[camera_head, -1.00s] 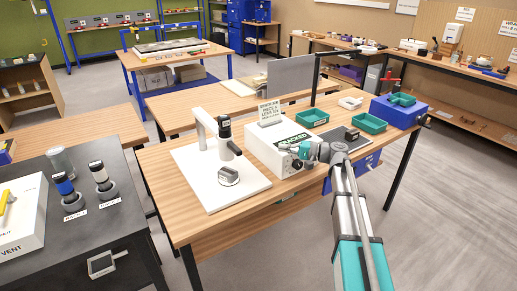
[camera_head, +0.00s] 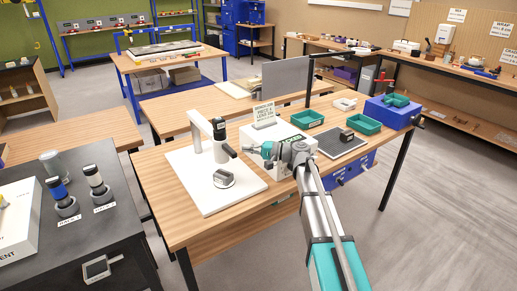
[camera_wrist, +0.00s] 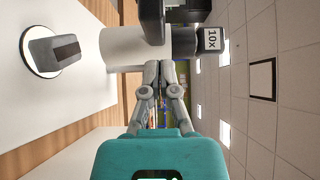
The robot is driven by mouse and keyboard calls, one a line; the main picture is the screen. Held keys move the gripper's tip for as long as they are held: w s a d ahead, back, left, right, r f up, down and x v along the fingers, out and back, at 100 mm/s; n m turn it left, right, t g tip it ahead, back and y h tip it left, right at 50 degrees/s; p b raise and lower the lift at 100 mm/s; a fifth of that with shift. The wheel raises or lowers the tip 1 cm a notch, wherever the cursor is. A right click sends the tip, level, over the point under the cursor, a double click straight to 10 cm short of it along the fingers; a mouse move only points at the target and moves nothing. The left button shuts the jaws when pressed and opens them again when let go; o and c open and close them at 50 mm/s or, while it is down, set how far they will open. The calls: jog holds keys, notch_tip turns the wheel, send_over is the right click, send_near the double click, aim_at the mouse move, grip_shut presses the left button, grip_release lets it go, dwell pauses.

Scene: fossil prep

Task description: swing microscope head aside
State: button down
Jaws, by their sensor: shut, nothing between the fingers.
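The microscope head (camera_head: 221,151), a white body with a black eyepiece and a dark side handle, hangs from a white post and arm (camera_head: 197,124) on a white base board (camera_head: 205,196). In the wrist view the head (camera_wrist: 118,47) lies sideways just ahead of the fingertips, with its eyepiece marked 10x (camera_wrist: 211,40). A grey specimen (camera_head: 223,179) sits on a round stage under the head. My gripper (camera_head: 248,149) is shut and empty, to the right of the head and close to the handle. I cannot tell whether it touches it.
A white box (camera_head: 289,164) with a sign stands right behind my gripper, partly hidden by my arm. Green trays (camera_head: 365,125), a dark mat (camera_head: 341,147) and a blue box (camera_head: 392,115) lie farther right. A dark bench (camera_head: 117,222) is at left.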

jog(key=shift+s+a, duration=0.65)
jog(key=shift+a, duration=0.3)
jog(key=shift+s, duration=0.15)
